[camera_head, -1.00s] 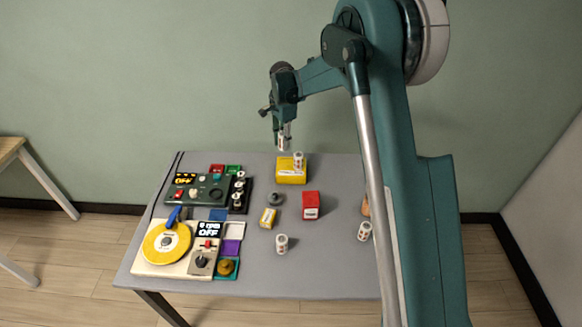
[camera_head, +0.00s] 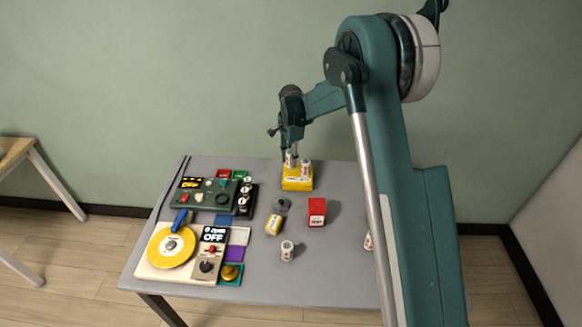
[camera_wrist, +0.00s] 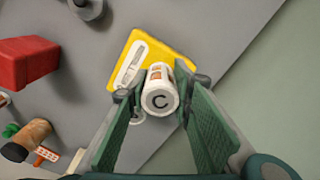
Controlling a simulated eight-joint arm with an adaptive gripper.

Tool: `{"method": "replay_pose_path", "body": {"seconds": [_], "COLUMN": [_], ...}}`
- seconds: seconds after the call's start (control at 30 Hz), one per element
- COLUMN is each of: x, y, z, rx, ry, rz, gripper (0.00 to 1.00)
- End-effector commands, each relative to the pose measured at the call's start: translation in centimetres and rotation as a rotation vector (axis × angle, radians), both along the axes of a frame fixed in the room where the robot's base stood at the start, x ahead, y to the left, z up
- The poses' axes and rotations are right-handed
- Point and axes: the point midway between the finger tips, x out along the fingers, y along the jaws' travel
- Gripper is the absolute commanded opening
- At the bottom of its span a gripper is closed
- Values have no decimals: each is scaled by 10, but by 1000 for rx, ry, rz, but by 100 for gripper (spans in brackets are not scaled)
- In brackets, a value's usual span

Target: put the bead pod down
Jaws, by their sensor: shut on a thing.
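My gripper (camera_head: 291,163) is over the yellow block (camera_head: 297,184) at the back of the table. It is shut on a white bead pod (camera_wrist: 161,92), whose end marked "C" faces the wrist camera between the two fingers. In the head view the held pod (camera_head: 290,158) is upright, just left of a second white pod (camera_head: 305,168) standing on the block. In the wrist view that second pod is mostly hidden behind the held one and a finger. The yellow block also shows there (camera_wrist: 118,80), with a pale label. I cannot tell whether the held pod touches the block.
A red block (camera_head: 316,211), a yellow-and-white item (camera_head: 273,222), a grey part (camera_head: 282,205) and another white pod (camera_head: 287,250) are in front. Control panels and a yellow disc (camera_head: 171,247) fill the left side.

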Motion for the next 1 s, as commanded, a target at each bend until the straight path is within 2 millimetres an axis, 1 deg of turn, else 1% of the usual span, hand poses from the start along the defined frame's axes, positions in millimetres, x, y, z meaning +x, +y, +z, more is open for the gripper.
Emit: {"method": "replay_pose_path", "body": {"seconds": [0.33, 0.7, 1.0], "x": [0, 0, 0], "y": [0, 0, 0], "z": [-2, -36, -38], "rx": [0, 0, 0], "ry": [0, 0, 0], "rz": [0, 0, 0], "gripper": [11, 11, 11]}}
